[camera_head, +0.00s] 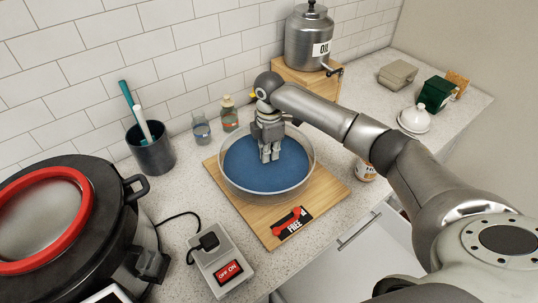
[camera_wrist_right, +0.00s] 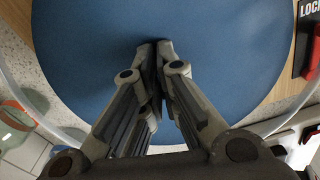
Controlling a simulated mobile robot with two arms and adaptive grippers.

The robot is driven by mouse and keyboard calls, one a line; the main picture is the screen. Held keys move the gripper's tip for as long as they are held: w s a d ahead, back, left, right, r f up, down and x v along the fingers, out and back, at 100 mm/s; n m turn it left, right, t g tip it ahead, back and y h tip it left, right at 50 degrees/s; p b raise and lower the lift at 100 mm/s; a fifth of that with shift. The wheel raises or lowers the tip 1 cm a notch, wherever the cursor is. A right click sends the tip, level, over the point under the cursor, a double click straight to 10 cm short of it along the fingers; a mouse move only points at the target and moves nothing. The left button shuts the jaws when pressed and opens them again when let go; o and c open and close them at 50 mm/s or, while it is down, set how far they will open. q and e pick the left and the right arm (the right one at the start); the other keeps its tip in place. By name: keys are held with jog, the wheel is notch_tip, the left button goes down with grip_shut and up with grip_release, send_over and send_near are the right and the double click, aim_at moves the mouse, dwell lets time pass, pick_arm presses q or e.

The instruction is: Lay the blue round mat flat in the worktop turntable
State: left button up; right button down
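The blue round mat (camera_head: 242,160) lies level inside the clear-rimmed round turntable (camera_head: 224,186) on the worktop. In the right wrist view the mat (camera_wrist_right: 225,45) fills much of the picture, with part of the clear rim (camera_wrist_right: 50,128) beyond its edge. My right gripper (camera_head: 270,158) points down near the mat's middle. Its fingers (camera_wrist_right: 158,48) are close together at the mat, seemingly pinching it; the exact contact is hidden between them. Whether the mat's underside rests fully on the turntable floor cannot be seen. My left gripper is not in view.
The turntable stands on a wooden board (camera_head: 335,192) with a LOCK/FREE label (camera_head: 291,227). A switch box (camera_head: 220,262) and a black cooker with a red ring (camera_head: 75,215) stand to the left. Two bottles (camera_head: 230,115), a utensil cup (camera_head: 151,152) and an oil can (camera_head: 308,40) stand behind.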

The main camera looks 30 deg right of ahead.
notch_tip(320, 180, down, 2)
jog(key=shift+f, duration=0.1)
jog(key=c, duration=2.1)
grip_release()
jog(key=o, duration=0.5)
jog(key=shift+c, duration=0.2)
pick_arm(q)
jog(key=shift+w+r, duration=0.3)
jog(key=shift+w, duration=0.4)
pick_arm(e)
jog(key=shift+r, duration=0.45)
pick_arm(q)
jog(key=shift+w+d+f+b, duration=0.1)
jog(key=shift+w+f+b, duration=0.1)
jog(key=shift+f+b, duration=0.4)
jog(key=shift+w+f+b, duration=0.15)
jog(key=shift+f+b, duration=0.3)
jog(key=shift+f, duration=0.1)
pick_arm(e)
notch_tip(320, 180, up, 11)
jog(key=shift+r, duration=0.2)
